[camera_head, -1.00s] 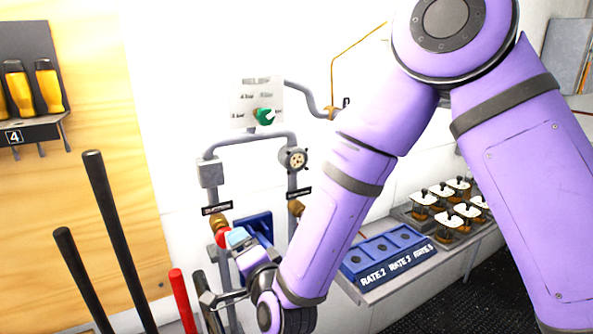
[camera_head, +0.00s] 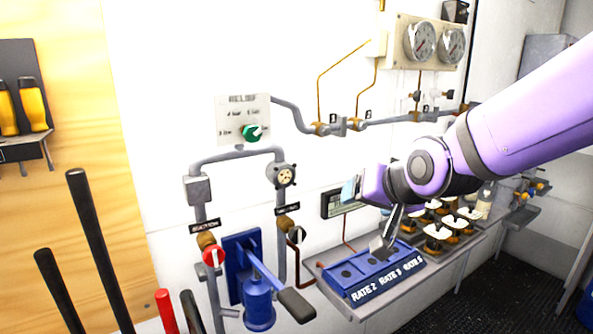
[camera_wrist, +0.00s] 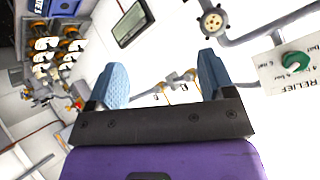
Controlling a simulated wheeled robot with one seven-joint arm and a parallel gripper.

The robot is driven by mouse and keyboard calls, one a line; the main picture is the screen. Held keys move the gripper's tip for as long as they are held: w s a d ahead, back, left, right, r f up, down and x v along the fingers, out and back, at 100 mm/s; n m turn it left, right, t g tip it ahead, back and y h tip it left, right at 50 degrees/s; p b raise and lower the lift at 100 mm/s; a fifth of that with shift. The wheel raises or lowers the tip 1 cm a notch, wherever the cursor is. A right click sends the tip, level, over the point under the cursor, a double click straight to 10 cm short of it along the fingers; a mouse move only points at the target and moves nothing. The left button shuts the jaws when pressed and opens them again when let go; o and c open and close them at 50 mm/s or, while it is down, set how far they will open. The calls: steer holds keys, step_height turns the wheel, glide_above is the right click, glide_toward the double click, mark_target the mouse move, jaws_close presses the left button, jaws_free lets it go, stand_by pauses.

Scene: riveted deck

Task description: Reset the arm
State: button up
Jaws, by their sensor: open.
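My purple arm reaches in from the right in the head view. My gripper (camera_wrist: 165,82) shows in the wrist view with its two blue fingertips wide apart and nothing between them. In the head view my gripper (camera_head: 352,190) is partly hidden by its own wrist. It hangs in front of the white wall, above the blue rate block (camera_head: 372,272) and near a small dark-framed display (camera_head: 333,205). The display also shows in the wrist view (camera_wrist: 131,23).
A blue hand pump (camera_head: 256,280) with a black-ended lever stands at lower left, near a red-rimmed valve (camera_head: 213,256). A relief panel with a green knob (camera_head: 252,132) and pipes are on the wall. Two gauges (camera_head: 420,41) are at top right. Several white-topped pieces (camera_head: 437,232) stand on the shelf.

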steer(key=s+d+r+g+h, duration=0.2)
steer(key=s+d, duration=0.6)
steer(key=s, duration=0.2)
steer(key=s+d+r+n+g+h, duration=0.1)
steer(key=s+d+r+g, duration=0.1)
steer(key=s+d, duration=0.7)
steer(key=shift+s+d+g+h, duration=0.15)
steer(key=shift+s+g+h, duration=0.15)
steer(key=shift+s+h, duration=0.1)
steer(key=shift+w+r, duration=0.1)
steer(key=shift+c, duration=0.2)
